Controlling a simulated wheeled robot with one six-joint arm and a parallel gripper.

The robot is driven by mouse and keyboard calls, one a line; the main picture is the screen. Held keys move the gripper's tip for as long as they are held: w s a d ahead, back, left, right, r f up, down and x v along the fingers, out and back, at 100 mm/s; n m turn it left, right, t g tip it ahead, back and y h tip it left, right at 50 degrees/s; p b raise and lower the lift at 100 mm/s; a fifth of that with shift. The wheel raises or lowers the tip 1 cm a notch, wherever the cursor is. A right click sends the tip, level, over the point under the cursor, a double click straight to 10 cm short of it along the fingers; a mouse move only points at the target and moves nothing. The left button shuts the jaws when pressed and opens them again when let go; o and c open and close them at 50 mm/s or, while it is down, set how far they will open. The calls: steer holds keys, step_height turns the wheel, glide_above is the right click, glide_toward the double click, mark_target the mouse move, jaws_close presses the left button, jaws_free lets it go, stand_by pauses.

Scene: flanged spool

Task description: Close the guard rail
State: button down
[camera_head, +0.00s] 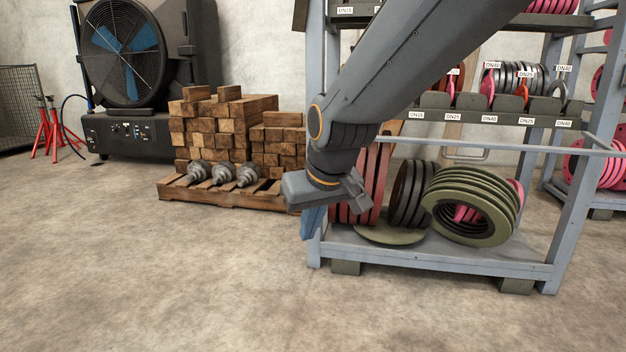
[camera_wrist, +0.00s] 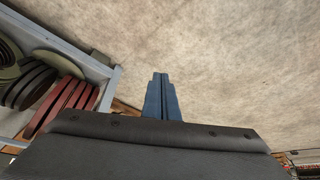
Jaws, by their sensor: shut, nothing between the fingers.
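The guard rail (camera_head: 530,147) is a thin grey bar across the front of the blue-grey rack (camera_head: 440,257), above its bottom shelf. It runs past the right post to the picture's right edge. Its left part goes behind my arm, so I cannot tell where that end sits. A small loop handle (camera_head: 465,158) shows just under the bar. My gripper (camera_head: 309,222) points down, shut and empty, by the rack's front left post and apart from the rail. In the wrist view its blue fingers (camera_wrist: 161,97) are together over bare floor; I cannot make out the rail there.
Red, black and olive flanged rings (camera_head: 470,205) stand and lean on the bottom shelf. A pallet (camera_head: 225,201) with timber blocks (camera_head: 215,130) and metal parts is left of the rack. A big fan (camera_head: 122,55) stands behind. The floor in front is clear.

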steer(key=s+f+n+g+b, duration=0.1)
steer(key=s+f+g, duration=0.2)
steer(key=s, duration=1.1)
steer(key=s+f+n+g, duration=0.15)
steer(key=s+f, duration=0.25)
steer(key=s, duration=0.9)
steer(key=d+r+m+p, duration=0.2)
steer(key=d+r+p, duration=0.4)
steer(key=r+p, duration=0.3)
steer(key=d+r+m+h+p, duration=0.1)
steer(key=d+r+m+p, duration=0.2)
steer(key=d+r+p, duration=0.4)
steer(key=d+r+m+h+p, duration=0.1)
steer(key=d+r+p, duration=0.5)
steer(key=r+p, duration=0.7)
steer(key=m+p, duration=0.1)
steer(key=p, duration=0.7)
steer(key=shift+w+d, duration=0.15)
steer(key=shift+d, duration=0.1)
steer(key=c, duration=2.4)
jaws_free()
steer(key=shift+d+r+m+p, duration=0.1)
steer(key=shift+d+m+p, duration=0.15)
steer(key=shift+p, duration=0.2)
steer(key=shift+c, duration=0.2)
steer(key=o, duration=0.7)
steer(key=shift+d, duration=0.15)
